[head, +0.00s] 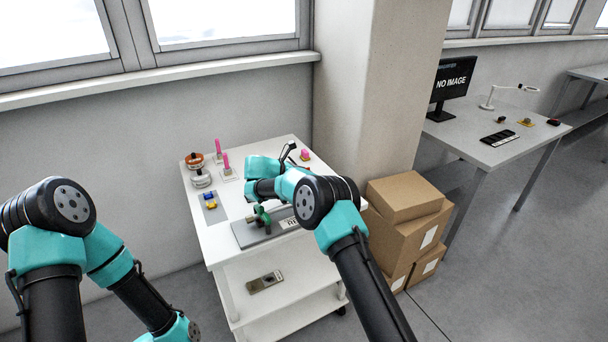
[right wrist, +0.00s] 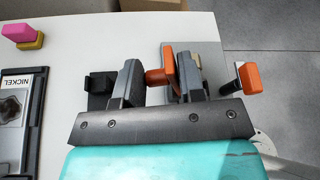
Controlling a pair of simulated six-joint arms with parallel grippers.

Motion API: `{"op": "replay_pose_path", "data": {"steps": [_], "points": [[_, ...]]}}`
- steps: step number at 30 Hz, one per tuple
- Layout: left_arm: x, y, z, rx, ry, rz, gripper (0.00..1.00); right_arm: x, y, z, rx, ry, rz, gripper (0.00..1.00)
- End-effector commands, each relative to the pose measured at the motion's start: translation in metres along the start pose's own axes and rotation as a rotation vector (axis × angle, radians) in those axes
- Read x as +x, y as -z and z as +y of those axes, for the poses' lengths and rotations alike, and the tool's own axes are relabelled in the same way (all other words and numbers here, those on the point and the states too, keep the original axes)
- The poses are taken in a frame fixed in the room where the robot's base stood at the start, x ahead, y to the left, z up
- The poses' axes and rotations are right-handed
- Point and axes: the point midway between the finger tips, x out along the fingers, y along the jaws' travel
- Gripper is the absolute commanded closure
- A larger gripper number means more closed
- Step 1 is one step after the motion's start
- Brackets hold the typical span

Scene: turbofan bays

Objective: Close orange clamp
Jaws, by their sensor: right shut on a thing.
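In the right wrist view my right gripper (right wrist: 158,78) is shut on the orange clamp's handle (right wrist: 157,77), which lies between its two dark fingers. The clamp's dark and grey metal parts stand around the fingers, partly covered by them. A second orange piece (right wrist: 250,78) on a metal rod sticks out to the right of the fingers. In the head view my right arm reaches over the white cart, and its gripper and the orange clamp cannot be made out clearly. My left gripper is out of view.
The white cart (head: 222,250) carries a grey plate with a green clamp (head: 260,217), pink posts (head: 226,162) and a blue-yellow part (head: 210,200). In the right wrist view a NICKEL-labelled box (right wrist: 15,110) lies left. Cardboard boxes (head: 400,235) stand right of the cart.

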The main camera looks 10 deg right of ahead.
Motion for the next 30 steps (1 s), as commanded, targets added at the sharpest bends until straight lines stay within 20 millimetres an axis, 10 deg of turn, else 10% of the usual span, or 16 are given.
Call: {"op": "replay_pose_path", "data": {"steps": [30], "points": [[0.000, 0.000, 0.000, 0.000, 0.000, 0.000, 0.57, -0.001, -0.001, -0.028, 0.454, -0.195, 0.001, 1.00]]}}
